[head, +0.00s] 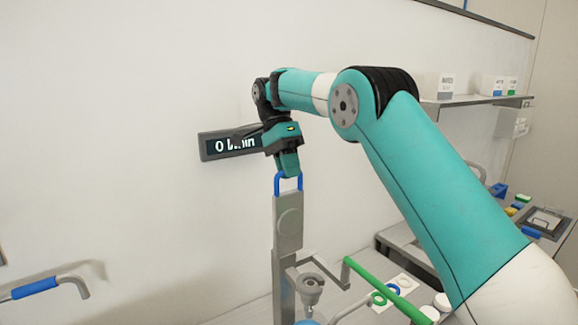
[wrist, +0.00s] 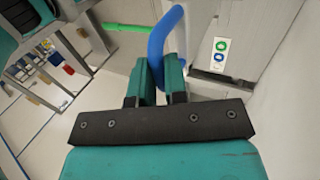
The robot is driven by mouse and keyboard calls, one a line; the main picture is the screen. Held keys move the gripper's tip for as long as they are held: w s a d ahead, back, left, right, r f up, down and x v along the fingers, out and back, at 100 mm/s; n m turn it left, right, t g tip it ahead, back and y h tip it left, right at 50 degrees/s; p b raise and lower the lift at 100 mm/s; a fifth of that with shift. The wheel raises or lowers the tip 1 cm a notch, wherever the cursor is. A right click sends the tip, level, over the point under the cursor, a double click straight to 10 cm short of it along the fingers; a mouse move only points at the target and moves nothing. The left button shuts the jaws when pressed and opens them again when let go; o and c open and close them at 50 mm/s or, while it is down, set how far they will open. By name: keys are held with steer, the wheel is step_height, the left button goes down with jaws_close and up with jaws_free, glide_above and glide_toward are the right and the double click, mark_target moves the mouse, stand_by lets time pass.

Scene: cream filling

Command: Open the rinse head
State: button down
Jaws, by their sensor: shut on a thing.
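The grey rinse column (head: 289,222) stands upright in the head view, with a blue loop handle (head: 299,183) on its top. My gripper (head: 288,170) comes down on the handle from above and is shut on it. In the wrist view the blue handle (wrist: 156,42) curves up between my gripper's teal fingers (wrist: 161,75). A grey nozzle-like part (head: 310,287) sits beside the column's lower end. The dark display (head: 214,147) on the wall behind reads 0 with a flow unit partly hidden by my gripper.
A green bar (head: 376,289) crosses the bench right of the column. A card with green and blue rings (head: 393,287) lies near it. A blue-gripped handle (head: 36,287) is at far left. A shelf (head: 478,101) with white boxes hangs at upper right.

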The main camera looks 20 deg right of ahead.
steer(key=shift+w+f, duration=0.1)
steer(key=shift+f, duration=0.25)
steer(key=c, duration=1.2)
jaws_free()
steer(key=shift+d, duration=0.1)
steer(key=shift+o, duration=0.3)
steer(key=shift+r, duration=0.15)
